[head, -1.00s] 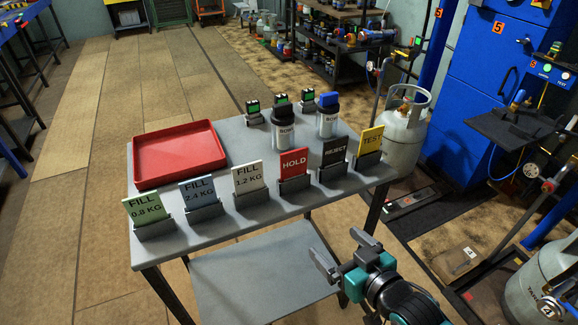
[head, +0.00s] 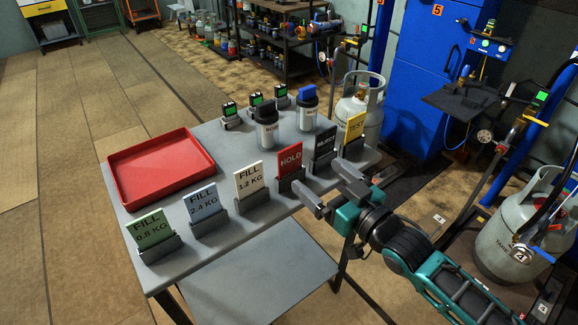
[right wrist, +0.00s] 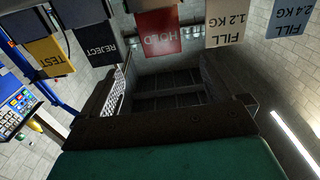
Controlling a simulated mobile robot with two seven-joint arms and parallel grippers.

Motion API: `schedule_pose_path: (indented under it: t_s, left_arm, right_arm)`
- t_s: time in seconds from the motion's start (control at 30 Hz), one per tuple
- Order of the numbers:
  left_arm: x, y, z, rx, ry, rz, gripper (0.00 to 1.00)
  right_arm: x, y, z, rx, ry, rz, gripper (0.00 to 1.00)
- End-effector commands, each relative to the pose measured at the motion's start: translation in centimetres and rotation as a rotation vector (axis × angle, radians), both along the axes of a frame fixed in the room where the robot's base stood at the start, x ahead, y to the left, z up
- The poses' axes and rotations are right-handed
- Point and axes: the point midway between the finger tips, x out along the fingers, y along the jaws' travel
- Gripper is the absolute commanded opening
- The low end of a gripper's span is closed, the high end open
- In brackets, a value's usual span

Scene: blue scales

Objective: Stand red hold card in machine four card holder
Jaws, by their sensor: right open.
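The red HOLD card (head: 290,158) stands upright in a dark grey holder (head: 291,179) on the grey table, between the white FILL 1.2 KG card (head: 249,179) and the black REJECT card (head: 325,144). My right gripper (head: 328,186) is open and empty, its two fingers reaching toward the HOLD card from the near table edge, apart from it. In the right wrist view the HOLD card (right wrist: 159,32) hangs upside down at the top, above the gripper's dark body. My left gripper is not in view. I cannot make out machine four's card holder.
The table (head: 215,150) also holds a red tray (head: 160,168), more cards, two dark-and-white bottles and small devices. A grey cylinder (head: 523,228) stands at right by a scale. A blue cabinet (head: 418,75) marked 5 stands behind. The floor at left is clear.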

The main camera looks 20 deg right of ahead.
Motion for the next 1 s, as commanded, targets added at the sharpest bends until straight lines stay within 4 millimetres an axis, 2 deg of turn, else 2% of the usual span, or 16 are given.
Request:
schedule_pose_path:
  t_s: [0.3, 0.63, 0.9, 1.0]
  left_arm:
    - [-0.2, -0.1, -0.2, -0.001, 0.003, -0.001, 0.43]
    - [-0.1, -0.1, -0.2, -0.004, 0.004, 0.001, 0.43]
    - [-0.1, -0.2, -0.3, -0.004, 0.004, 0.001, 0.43]
    - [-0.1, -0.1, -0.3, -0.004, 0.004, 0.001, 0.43]
  right_arm:
    - [4.9, 1.8, 0.1, 0.002, -0.002, 0.000, 0.96]
    - [7.1, 2.7, 0.2, 0.001, -0.001, 0.000, 0.96]
    - [10.5, 4.1, 0.5, -0.001, 0.000, -0.001, 0.96]
    - [11.1, 4.4, 0.5, 0.000, 0.000, 0.000, 0.96]
